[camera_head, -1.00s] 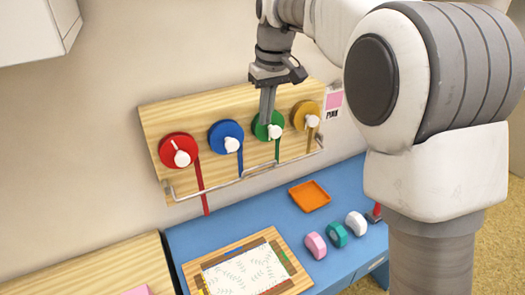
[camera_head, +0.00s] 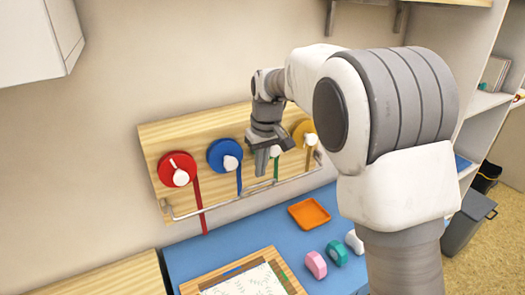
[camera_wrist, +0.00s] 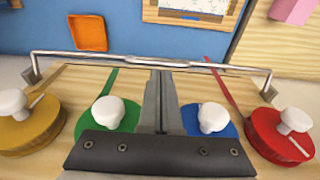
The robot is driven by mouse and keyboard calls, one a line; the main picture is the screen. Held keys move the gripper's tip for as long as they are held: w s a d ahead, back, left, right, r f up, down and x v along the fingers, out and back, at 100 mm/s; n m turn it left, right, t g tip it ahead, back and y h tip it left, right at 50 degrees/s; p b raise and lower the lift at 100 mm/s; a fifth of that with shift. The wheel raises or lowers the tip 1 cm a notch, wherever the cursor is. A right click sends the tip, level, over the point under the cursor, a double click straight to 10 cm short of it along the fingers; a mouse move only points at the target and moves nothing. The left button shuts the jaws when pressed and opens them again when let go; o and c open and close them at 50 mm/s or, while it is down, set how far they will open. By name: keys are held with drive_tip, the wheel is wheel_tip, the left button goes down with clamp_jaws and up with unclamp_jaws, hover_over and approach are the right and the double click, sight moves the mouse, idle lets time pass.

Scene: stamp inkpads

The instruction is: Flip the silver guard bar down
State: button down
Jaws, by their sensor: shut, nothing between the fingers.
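The silver guard bar (camera_head: 218,201) runs across the lower part of the wooden reel board, in front of the hanging ribbons. In the wrist view the bar (camera_wrist: 215,65) spans nearly the whole width, with a bracket at each end. My gripper (camera_head: 261,172) is shut and empty, pointing down between the blue reel (camera_head: 225,156) and the green reel. In the wrist view my fingertips (camera_wrist: 160,74) are close to the middle of the bar; I cannot tell whether they touch it. My gripper hides most of the green reel in the head view.
A red reel (camera_head: 177,169) and a yellow reel (camera_head: 304,133) are at the board's ends. On the blue desk below are an orange tray (camera_head: 309,213), a pink dispenser (camera_head: 316,264), a teal one (camera_head: 337,253) and a white one (camera_head: 354,241). A framed sheet (camera_head: 247,281) lies in front.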

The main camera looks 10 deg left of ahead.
sight(260, 185)
drive_tip(key=shift+w+a+f, duration=0.1)
drive_tip(key=shift+f, duration=0.65)
drive_tip(key=shift+w+a+f, duration=0.1)
drive_tip(key=shift+f, duration=0.6)
drive_tip(key=shift+d+f, duration=0.1)
drive_tip(key=shift+f, duration=0.05)
drive_tip(key=shift+s+b, duration=0.15)
drive_tip(key=shift+b, duration=0.7)
drive_tip(key=shift+f+t+b, duration=0.15)
drive_tip(key=shift+t+b, duration=0.15)
drive_tip(key=shift+d+f+b, duration=0.1)
drive_tip(key=shift+f+b, duration=0.05)
drive_tip(key=shift+b, duration=0.25)
wheel_tip(260, 185, down, 8)
drive_tip(key=t+y+b, duration=0.4)
drive_tip(key=t+b, duration=0.2)
drive_tip(key=b, duration=2.2)
drive_tip(key=shift+s+d+f, duration=0.15)
drive_tip(key=shift+s+f, duration=0.1)
drive_tip(key=shift+s, duration=0.1)
drive_tip(key=shift+f, duration=0.1)
